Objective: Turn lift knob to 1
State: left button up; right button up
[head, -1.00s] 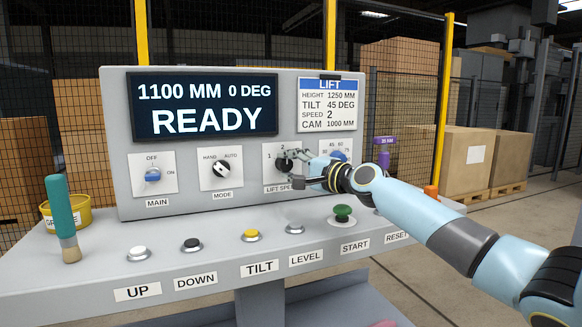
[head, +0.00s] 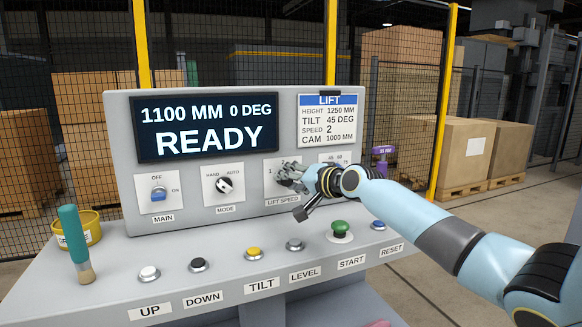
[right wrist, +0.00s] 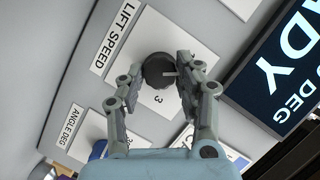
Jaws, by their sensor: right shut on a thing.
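The black lift speed knob (right wrist: 158,70) is in the middle of its white plate in the right wrist view, above the LIFT SPEED label (head: 283,201) on the panel. Its white pointer line faces the panel's top, toward the 2 position; the number there is partly hidden by a finger. The 3 shows clearly. My right gripper (right wrist: 160,75) is shut on the knob, one finger on each side. In the head view the right gripper (head: 285,175) hides most of the knob. My left gripper is out of view.
The display (head: 207,127) reads 1100 MM, 0 DEG, READY. The LIFT card (head: 327,119) lists speed 2. The mode knob (head: 224,185) is left of the gripper. Push buttons, including green START (head: 340,228), line the ledge below.

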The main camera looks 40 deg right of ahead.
jog(key=shift+a+r+n+g+h+p, duration=0.1)
jog(key=shift+n+g+h+p, duration=0.7)
jog(key=shift+n+p, duration=1.45)
jog(key=shift+m+p, duration=0.45)
jog(key=shift+p, duration=0.1)
jog(key=o, duration=1.1)
jog(key=shift+o, duration=0.2)
jog(key=v, duration=1.2)
jog(key=shift+a, duration=0.1)
